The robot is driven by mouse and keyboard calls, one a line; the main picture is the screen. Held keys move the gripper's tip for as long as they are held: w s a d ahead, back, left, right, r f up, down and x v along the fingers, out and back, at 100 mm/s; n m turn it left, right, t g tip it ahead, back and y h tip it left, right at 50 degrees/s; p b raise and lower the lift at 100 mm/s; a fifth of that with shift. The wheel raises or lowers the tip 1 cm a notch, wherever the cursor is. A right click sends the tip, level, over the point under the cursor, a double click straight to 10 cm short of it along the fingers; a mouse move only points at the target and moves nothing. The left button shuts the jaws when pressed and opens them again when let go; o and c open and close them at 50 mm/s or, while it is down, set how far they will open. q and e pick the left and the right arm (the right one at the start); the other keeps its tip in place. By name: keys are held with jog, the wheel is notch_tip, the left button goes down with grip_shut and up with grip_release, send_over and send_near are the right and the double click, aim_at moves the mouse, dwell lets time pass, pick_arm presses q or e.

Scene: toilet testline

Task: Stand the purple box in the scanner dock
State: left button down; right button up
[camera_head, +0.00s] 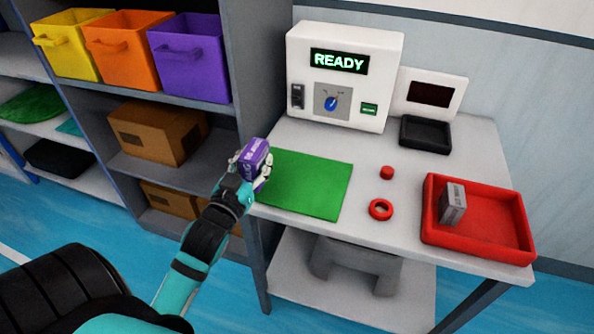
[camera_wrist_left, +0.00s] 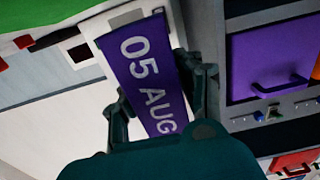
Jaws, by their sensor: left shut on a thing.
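The purple box (camera_head: 256,153) is held in my left gripper (camera_head: 249,172), in the air at the left end of the table by the green mat. In the left wrist view the fingers (camera_wrist_left: 163,98) close on both sides of the purple box (camera_wrist_left: 146,68), whose face reads "05 AUG". A black tray (camera_head: 425,134), which looks like the scanner dock, sits at the back right of the table and appears empty. A white panel with a dark screen (camera_head: 430,93) stands behind it. My right gripper is not in view.
A white machine reading "READY" (camera_head: 343,75) stands at the back. A green mat (camera_head: 305,184), red button (camera_head: 387,172) and red ring (camera_head: 380,209) lie on the table. A red tray (camera_head: 485,241) holds a grey box (camera_head: 453,204). Shelves with bins stand left.

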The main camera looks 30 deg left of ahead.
pick_arm(q)
jog(key=w+d, duration=0.3)
jog(key=d, duration=0.1)
jog(key=w+d, duration=0.1)
jog(key=w, duration=0.1)
jog(key=shift+w+d+f, duration=0.35)
jog(key=shift+d+f, duration=0.05)
jog(key=shift+w+d, duration=0.25)
jog(key=shift+w+d+f, duration=0.1)
jog(key=shift+f, duration=0.15)
notch_tip(320, 180, down, 2)
jog(key=shift+f, duration=0.6)
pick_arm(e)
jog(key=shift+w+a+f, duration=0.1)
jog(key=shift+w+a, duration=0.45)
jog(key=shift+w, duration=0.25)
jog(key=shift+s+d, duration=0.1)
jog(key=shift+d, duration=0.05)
pick_arm(q)
jog(key=c, duration=1.2)
grip_release()
jog(key=shift+f, duration=0.15)
jog(key=shift+c, duration=0.2)
jog(key=o, duration=0.4)
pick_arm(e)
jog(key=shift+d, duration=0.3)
